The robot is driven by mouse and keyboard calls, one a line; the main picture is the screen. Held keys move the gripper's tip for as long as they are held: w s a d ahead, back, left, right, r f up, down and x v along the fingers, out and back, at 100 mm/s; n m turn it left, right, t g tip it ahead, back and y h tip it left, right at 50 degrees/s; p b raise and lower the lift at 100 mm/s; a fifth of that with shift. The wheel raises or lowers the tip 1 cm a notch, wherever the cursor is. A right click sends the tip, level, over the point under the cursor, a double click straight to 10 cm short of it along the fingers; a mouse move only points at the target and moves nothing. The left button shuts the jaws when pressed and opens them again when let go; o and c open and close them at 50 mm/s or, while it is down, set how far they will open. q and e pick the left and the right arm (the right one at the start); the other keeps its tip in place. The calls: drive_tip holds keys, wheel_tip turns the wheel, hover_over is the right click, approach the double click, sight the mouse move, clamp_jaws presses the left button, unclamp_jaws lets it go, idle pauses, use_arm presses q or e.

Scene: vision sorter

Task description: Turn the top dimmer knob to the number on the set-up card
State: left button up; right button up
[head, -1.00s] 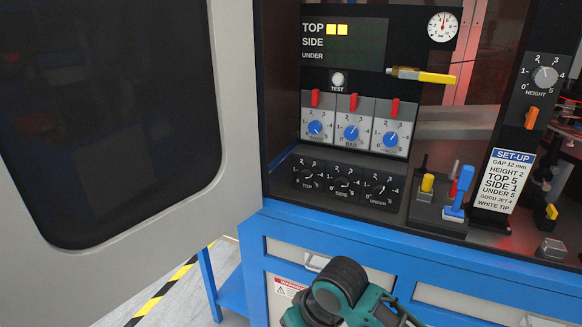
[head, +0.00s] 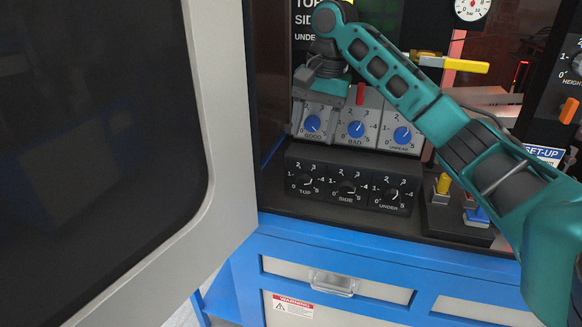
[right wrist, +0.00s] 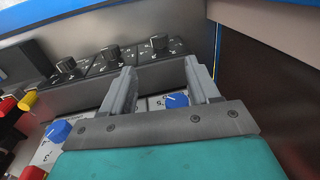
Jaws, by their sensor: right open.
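The top dimmer knob (head: 305,181) is the leftmost of three black knobs on the sloped black panel; its pointer is too small to read surely. In the right wrist view, the picture is turned over and the top knob (right wrist: 158,43) lies beyond my fingertips. My right gripper (right wrist: 160,68) is open and empty, apart from the knob, with the blue GOOD knob (right wrist: 177,100) showing between its fingers. In the head view its fingers are hard to make out. The set-up card (head: 545,152) is mostly hidden behind my right arm. My left gripper is out of view.
The side knob (head: 347,188) and under knob (head: 391,194) sit close beside the top knob. Blue BAD (head: 357,128) and UNREAD (head: 402,135) knobs stand above. An open cabinet door (head: 225,130) fills the left. A yellow-handled lever (head: 465,65) sticks out above.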

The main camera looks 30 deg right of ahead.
sight(305, 179)
drive_tip(key=f, duration=0.8)
drive_tip(key=w+a+f, duration=0.1)
drive_tip(key=f, duration=0.3)
drive_tip(key=shift+f, duration=0.25)
drive_tip(key=c, duration=1)
drive_tip(key=shift+c, duration=0.2)
